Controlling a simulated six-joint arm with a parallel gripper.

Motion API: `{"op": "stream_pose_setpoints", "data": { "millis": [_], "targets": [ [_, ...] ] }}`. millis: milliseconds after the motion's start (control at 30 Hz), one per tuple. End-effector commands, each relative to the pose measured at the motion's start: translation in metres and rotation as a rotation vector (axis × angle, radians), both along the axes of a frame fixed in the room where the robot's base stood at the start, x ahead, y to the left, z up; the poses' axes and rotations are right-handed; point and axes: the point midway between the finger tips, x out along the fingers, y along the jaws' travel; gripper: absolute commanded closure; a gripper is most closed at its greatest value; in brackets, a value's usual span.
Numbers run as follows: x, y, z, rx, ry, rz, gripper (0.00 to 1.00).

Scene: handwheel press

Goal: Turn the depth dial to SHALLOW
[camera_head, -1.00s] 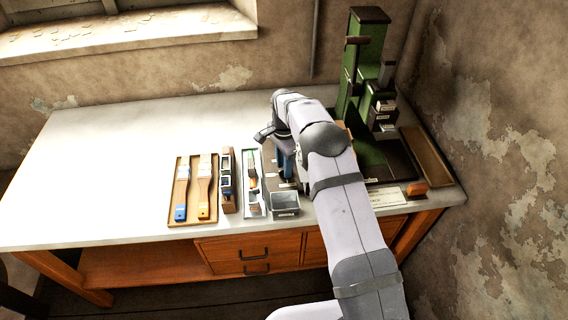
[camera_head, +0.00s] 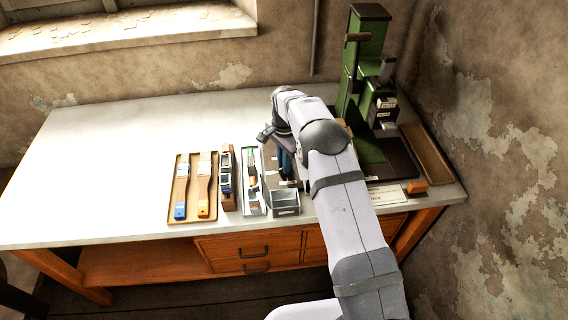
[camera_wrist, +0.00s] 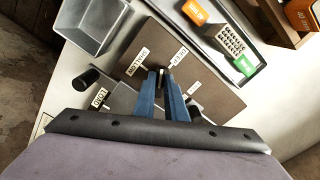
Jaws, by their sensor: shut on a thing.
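In the wrist view my gripper (camera_wrist: 165,78) has its blue fingers closed together over a brown plate (camera_wrist: 205,92). They are shut on a small part at the plate's middle, apparently the depth dial, which the fingertips mostly hide. Small white labels stand around it: one (camera_wrist: 138,62) at upper left that seems to read SHALLOW, and one (camera_wrist: 180,56) at upper right too small to read surely. The dial's pointing direction cannot be told. In the head view my gripper (camera_head: 286,168) reaches down at the plate (camera_head: 270,168), partly hidden by my arm.
A grey open bin (camera_wrist: 92,22) and a black knob (camera_wrist: 88,78) are close by on the left in the wrist view. A tray with coloured pieces (camera_wrist: 232,42) lies at upper right. The green press (camera_head: 368,40) stands at the back right. The table's left side is clear.

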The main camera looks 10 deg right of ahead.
Motion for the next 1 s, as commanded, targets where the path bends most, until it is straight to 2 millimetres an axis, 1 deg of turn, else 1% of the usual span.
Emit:
{"op": "stream_pose_setpoints", "data": {
  "millis": [800,1000],
  "targets": [
    [-0.0032,-0.0044,0.0003,0.001,-0.001,0.735,1.00],
    [-0.0034,-0.0055,0.0007,0.001,-0.001,0.885,1.00]
  ]
}}
